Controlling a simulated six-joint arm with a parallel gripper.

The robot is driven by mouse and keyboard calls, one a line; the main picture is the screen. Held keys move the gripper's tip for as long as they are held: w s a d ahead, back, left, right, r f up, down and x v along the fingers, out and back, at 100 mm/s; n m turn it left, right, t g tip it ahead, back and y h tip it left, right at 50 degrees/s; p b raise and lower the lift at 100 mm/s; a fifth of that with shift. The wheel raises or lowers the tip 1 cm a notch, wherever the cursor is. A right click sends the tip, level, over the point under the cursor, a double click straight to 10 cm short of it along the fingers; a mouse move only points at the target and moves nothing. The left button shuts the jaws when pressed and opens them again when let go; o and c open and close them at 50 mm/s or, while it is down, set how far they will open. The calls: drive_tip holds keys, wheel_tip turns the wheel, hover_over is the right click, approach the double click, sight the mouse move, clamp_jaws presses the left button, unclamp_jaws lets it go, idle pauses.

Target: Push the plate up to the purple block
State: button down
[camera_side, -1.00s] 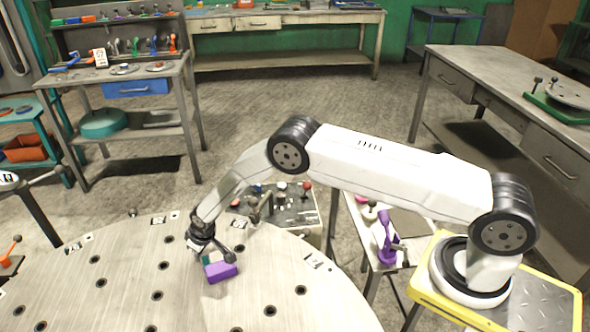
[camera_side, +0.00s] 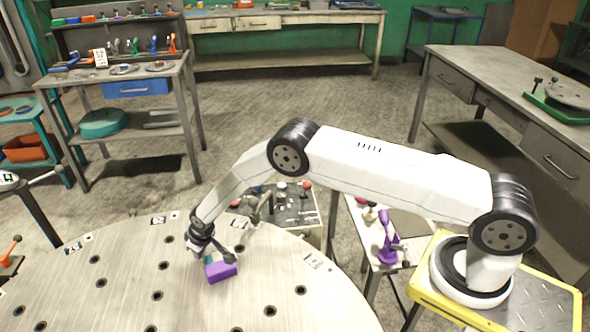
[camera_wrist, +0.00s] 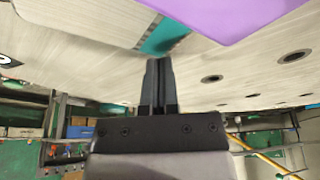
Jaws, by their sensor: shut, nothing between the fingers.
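The purple block (camera_side: 221,271) lies on the round metal table in the side view. It also fills the top right of the wrist view (camera_wrist: 225,15). A teal piece, which I take to be the plate (camera_wrist: 165,38), shows beside the block, partly hidden by it in the wrist view. The two appear to meet there, but I cannot tell if they touch. In the side view only a sliver of the plate (camera_side: 208,260) shows. My gripper (camera_wrist: 160,62) is shut and empty, with its fingertips close to the plate; contact is unclear.
The round table (camera_side: 110,270) has several dark holes and is mostly clear around the block. A small stand with knobs (camera_side: 285,205) is behind the table's edge. A purple clamp-like tool (camera_side: 388,240) stands on a side bench to the right.

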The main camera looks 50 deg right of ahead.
drive_tip(key=shift+w+a+r, duration=0.1)
drive_tip(key=shift+w+a, duration=0.05)
drive_tip(key=shift+w, duration=0.65)
drive_tip(key=shift+w+a+r, duration=0.1)
drive_tip(key=shift+w+a, duration=0.05)
drive_tip(key=shift+w, duration=0.6)
drive_tip(key=v, duration=1)
